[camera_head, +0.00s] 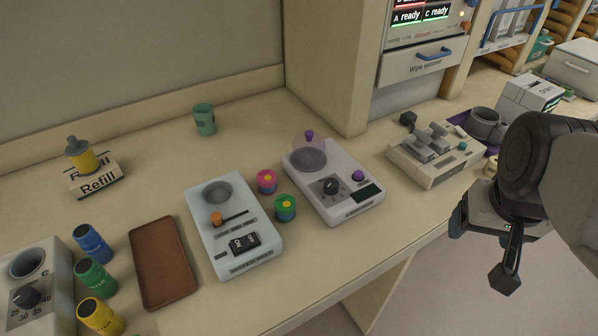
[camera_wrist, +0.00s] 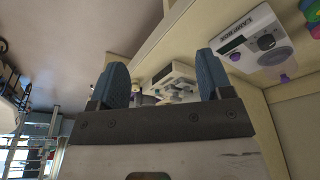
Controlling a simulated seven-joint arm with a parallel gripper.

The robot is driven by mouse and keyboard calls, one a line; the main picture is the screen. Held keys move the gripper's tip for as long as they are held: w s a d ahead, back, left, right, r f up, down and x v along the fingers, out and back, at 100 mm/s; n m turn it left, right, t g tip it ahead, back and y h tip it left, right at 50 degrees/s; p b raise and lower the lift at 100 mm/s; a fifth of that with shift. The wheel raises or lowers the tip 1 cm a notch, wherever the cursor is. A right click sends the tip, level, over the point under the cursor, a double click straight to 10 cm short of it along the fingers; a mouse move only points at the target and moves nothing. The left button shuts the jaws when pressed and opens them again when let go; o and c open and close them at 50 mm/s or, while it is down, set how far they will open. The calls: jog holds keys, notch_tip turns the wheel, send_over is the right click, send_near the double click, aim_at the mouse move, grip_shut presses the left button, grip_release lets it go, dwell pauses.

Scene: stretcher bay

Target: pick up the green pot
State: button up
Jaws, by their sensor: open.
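The green pot (camera_head: 285,207) is a small round pot with a green top, a yellow centre and a darker bluish body. In the head view it stands upright on the counter, between the pale blue device and the white device with a dome. A similar pink-topped pot (camera_head: 267,181) stands just behind it, to its left. My gripper (camera_head: 481,250) is far to the right, past the counter's front edge and well apart from the pot. In the wrist view my gripper (camera_wrist: 163,72) has its two blue fingers wide apart with nothing held between them.
The pale blue device (camera_head: 247,252) and white domed device (camera_head: 350,208) flank the pots. A teal cup (camera_head: 204,119) stands behind. A brown tray (camera_head: 160,262) and several bottles (camera_head: 95,277) are at left. A grey device with levers (camera_head: 428,165) stands near my gripper.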

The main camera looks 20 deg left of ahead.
jog(key=shift+c, duration=0.3)
jog(key=w+a+f+m+t+y, duration=0.1)
jog(key=w+a+f+m+y, duration=0.15)
jog(key=a+m+y, duration=0.4)
jog(key=w+a+f+m+t+y, duration=0.1)
jog(key=a+f+m, duration=0.3)
jog(key=a, duration=0.5)
jog(key=w+a+f+m+y, duration=0.1)
jog(key=a+f+m+y, duration=0.25)
jog(key=a+m, duration=0.3)
jog(key=m+t, duration=0.3)
jog(key=m, duration=0.3)
send_near(292, 211)
jog(key=shift+w+a+r+y, duration=0.2)
jog(key=shift+r+y, duration=0.1)
jog(key=shift+r, duration=0.1)
jog(key=shift+w+a+f+m, duration=0.15)
jog(key=shift+a+f+m, duration=0.05)
jog(key=shift+f+m, duration=0.55)
jog(key=shift+x, duration=3.35)
